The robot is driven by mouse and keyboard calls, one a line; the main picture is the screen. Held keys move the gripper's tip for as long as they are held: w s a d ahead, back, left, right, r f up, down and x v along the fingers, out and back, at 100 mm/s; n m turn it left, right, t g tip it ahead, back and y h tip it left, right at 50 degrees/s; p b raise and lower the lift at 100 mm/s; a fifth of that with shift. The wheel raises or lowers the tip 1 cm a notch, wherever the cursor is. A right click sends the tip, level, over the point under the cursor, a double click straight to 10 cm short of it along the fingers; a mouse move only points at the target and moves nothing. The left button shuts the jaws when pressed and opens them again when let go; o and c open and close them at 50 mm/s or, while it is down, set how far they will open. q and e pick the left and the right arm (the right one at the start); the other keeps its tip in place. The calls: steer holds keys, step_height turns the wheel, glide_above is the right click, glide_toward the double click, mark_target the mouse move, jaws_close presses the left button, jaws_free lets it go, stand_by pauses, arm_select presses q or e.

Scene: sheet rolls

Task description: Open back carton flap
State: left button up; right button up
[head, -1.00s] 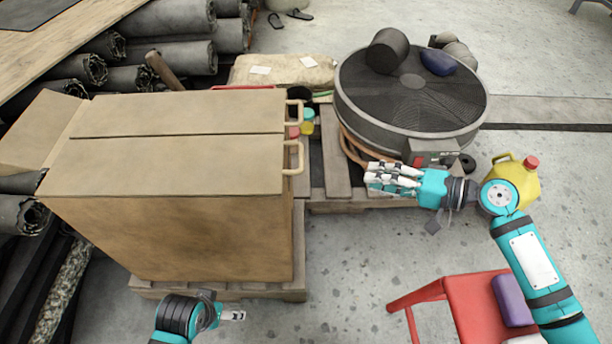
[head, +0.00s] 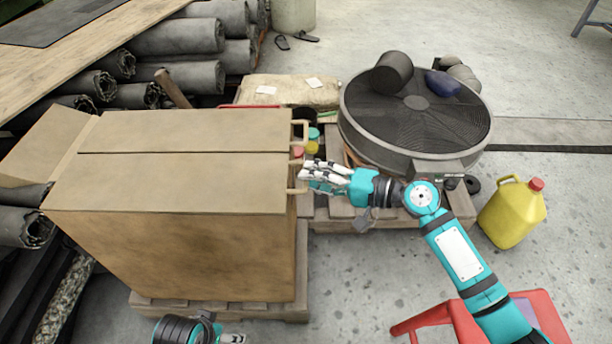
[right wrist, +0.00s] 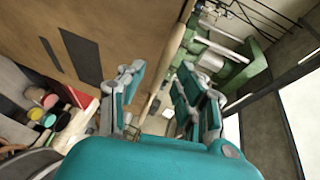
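The cardboard carton (head: 190,250) stands at the left, with its back flap (head: 200,130) and front flap (head: 170,182) lying flat across the top and a narrow seam between them. The back flap's handle (head: 307,132) sticks out at the right edge. The front flap's handle (head: 296,190) is partly hidden by my right gripper. My right gripper (head: 304,172) is at that front handle, its fingers apart; contact is unclear. In the right wrist view the fingers (right wrist: 157,95) are spread beside the carton wall. My left gripper (head: 232,338) is low at the picture's bottom edge, partly cut off.
A side flap (head: 45,140) leans outward at the carton's left. A large round fan (head: 415,125) stands on a pallet at the right, with a yellow jug (head: 512,212) beside it. A red stool (head: 545,312) is at lower right. Rolls (head: 180,77) lie behind.

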steer(key=shift+x, duration=1.15)
jaws_close()
steer(key=shift+f, duration=0.1)
